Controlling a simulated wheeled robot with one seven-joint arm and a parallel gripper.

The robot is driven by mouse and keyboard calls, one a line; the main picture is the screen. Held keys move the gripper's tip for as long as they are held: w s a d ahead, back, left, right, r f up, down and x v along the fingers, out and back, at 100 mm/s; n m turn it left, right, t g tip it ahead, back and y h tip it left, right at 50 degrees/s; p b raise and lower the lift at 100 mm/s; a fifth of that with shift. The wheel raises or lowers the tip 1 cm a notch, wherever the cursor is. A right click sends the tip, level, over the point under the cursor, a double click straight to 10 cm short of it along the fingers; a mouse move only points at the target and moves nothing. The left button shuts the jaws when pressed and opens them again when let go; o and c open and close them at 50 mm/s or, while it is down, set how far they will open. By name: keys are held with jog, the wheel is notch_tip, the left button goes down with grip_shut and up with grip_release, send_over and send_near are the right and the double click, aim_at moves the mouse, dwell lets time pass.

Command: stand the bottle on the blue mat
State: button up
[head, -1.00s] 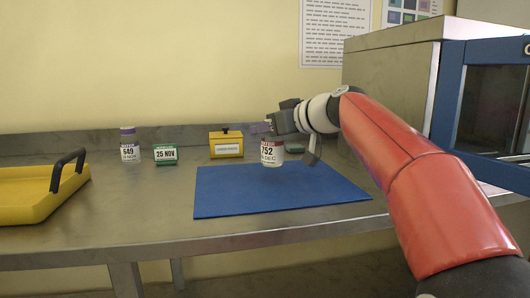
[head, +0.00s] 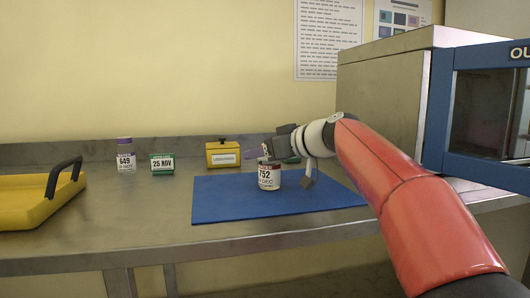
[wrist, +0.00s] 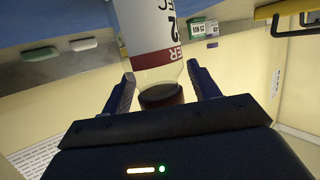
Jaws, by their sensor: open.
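The bottle (head: 269,178), with a white label reading 752 and a dark red band, stands upright on the blue mat (head: 225,205), towards the middle. Its base appears to rest on the mat. In the wrist view, the bottle (wrist: 150,35) shows upside down between the fingers of my gripper (wrist: 163,85). The fingers are open, with a gap visible at the right finger. The blue mat (wrist: 50,18) shows at the top left there.
A purple-capped bottle (head: 126,158), a green box (head: 162,164) and a yellow box (head: 222,154) stand behind the mat to the left. A yellow tray (head: 35,205) is at far left. A steel incubator (head: 385,95) with a blue-framed door (head: 440,110) stands right. The mat's left side is clear.

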jog(key=shift+r, duration=0.15)
jog(key=b+v, duration=0.1)
jog(key=v, duration=1.1)
